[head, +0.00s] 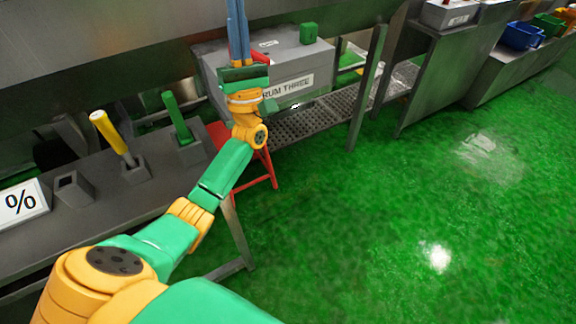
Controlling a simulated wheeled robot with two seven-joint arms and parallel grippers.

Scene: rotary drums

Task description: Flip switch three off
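The grey switch box (285,68) labelled "DRUM THREE" stands below the steel trough at centre. A green block (308,33) sits on its top at the right. A red piece (260,57) shows at the left of its top, mostly hidden behind my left gripper. My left gripper (238,35) is in front of the box's left part, with its long blue-grey fingers pointing up the picture, close together. Whether they are open or shut, or touch the red piece, I cannot tell. My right gripper is not in view.
A red stool (268,165) is behind my forearm. Blue bins (522,36) are at far right. The green floor (400,220) is clear.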

